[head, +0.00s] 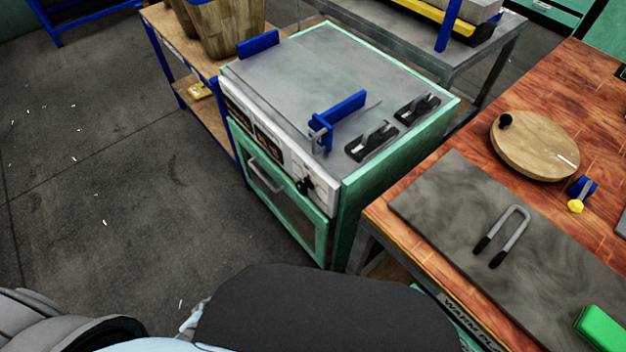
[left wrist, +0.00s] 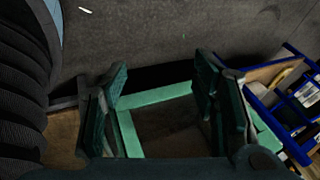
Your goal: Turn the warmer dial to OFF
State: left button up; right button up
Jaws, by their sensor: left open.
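The warmer is a green cabinet (head: 348,215) with a grey top and a pale front panel (head: 292,160). A black dial (head: 304,186) sits at the right end of that panel, above the glazed door. Its pointer and markings are too small to read. My left gripper (left wrist: 165,95) is open and empty in the left wrist view, its two dark fingers wide apart. A green frame (left wrist: 155,96) shows beyond and between the fingers; the dial cannot be made out there. In the head view only parts of my left arm show at the lower left, well short of the dial. My right gripper is not seen.
Blue brackets (head: 337,108) and two black-based latches (head: 372,140) stand on the warmer's top. A wooden bench (head: 470,135) at the right holds a grey mat (head: 450,190), a U-shaped tool (head: 502,236) and a round board (head: 535,146). Floor (head: 120,190) left of the warmer is clear.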

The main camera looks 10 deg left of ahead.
pick_arm(q)
jog(key=w+a+r+m+t+b, duration=0.25)
jog(key=w+m+t+b, duration=0.4)
jog(key=w, duration=0.65)
jog(key=m+t+h+b, duration=0.2)
jog(key=m+h+b, duration=0.85)
jog(key=m, duration=1.95)
send_near(299, 190)
jog(key=s+a+f+h+p, duration=0.2)
jog(key=s+a+h+p, duration=0.1)
jog(key=a, duration=0.1)
jog(key=shift+m, duration=0.25)
jog(key=x, duration=1.3)
jog(key=shift+w+d+r+p, duration=0.1)
jog(key=shift+r+p, duration=0.2)
jog(key=shift+p, duration=0.1)
jog(key=shift+w+d, duration=0.2)
jog(key=shift+w, duration=0.05)
jog(key=shift+w+d, duration=0.1)
jog(key=shift+w, duration=0.05)
jog(key=shift+c, duration=0.7)
jog(key=c, duration=1)
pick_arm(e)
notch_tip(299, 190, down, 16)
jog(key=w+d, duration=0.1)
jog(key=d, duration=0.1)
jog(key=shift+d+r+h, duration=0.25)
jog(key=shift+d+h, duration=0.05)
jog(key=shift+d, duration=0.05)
